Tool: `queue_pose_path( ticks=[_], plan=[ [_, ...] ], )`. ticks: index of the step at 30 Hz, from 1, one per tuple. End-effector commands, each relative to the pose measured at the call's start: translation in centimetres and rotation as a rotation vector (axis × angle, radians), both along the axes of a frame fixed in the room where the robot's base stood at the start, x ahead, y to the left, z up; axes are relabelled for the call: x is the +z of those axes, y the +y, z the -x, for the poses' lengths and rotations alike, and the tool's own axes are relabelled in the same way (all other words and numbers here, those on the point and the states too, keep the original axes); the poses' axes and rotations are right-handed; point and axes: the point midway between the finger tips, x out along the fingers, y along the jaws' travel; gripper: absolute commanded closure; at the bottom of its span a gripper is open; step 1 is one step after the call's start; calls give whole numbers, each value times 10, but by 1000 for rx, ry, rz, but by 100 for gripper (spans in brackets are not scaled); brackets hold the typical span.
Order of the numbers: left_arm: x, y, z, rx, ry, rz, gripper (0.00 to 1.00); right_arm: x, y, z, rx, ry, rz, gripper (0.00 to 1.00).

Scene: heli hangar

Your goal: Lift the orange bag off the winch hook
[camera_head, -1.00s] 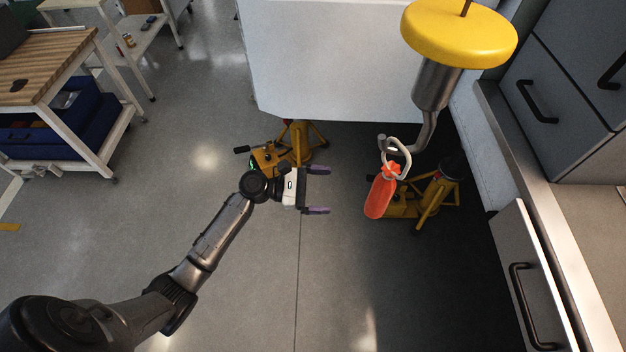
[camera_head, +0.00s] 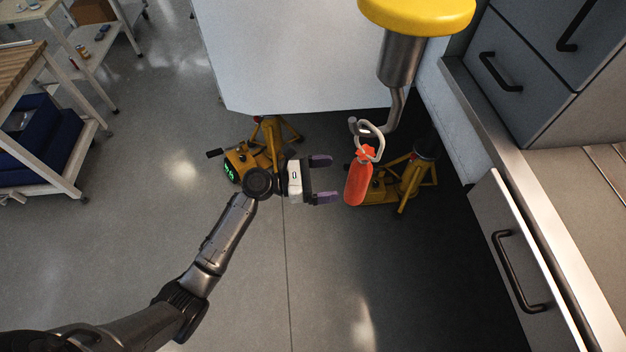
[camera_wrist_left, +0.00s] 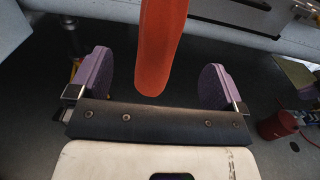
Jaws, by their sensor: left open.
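The orange bag (camera_head: 358,182) hangs by a pale loop (camera_head: 371,139) from the winch hook (camera_head: 393,110), below the yellow disc (camera_head: 418,14). My left gripper (camera_head: 322,179) is open and empty just left of the bag in the head view, its fingers pointing toward it. In the left wrist view the bag (camera_wrist_left: 160,50) hangs down ahead, between the two purple fingers (camera_wrist_left: 157,82) as seen from there. The bag's top, loop and hook are out of that view. I cannot tell whether the bag's lower end is between the fingertips or beyond them. My right gripper is not in view.
Yellow jack stands (camera_head: 270,145) stand on the floor behind the gripper and behind the bag (camera_head: 415,178). A large white panel (camera_head: 300,60) is at the back. Grey drawers (camera_head: 530,260) with dark handles line the right. Open floor (camera_head: 110,240) lies at the left.

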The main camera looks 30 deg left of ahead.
Motion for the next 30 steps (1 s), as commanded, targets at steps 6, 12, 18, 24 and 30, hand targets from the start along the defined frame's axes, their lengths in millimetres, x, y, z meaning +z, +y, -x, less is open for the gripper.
queue_pose_path(
  ticks=[6,12,18,24,30],
  plan=[
    [3,-21,-15,-1,0,1,4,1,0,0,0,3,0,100],
    [2,-39,-28,-1,1,2,4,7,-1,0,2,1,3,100],
    [1,-54,-38,-1,0,1,4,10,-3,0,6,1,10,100],
    [1,-63,-44,-1,-1,1,4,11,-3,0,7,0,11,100],
    [0,-67,-47,-1,0,0,4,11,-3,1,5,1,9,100]
  ],
)
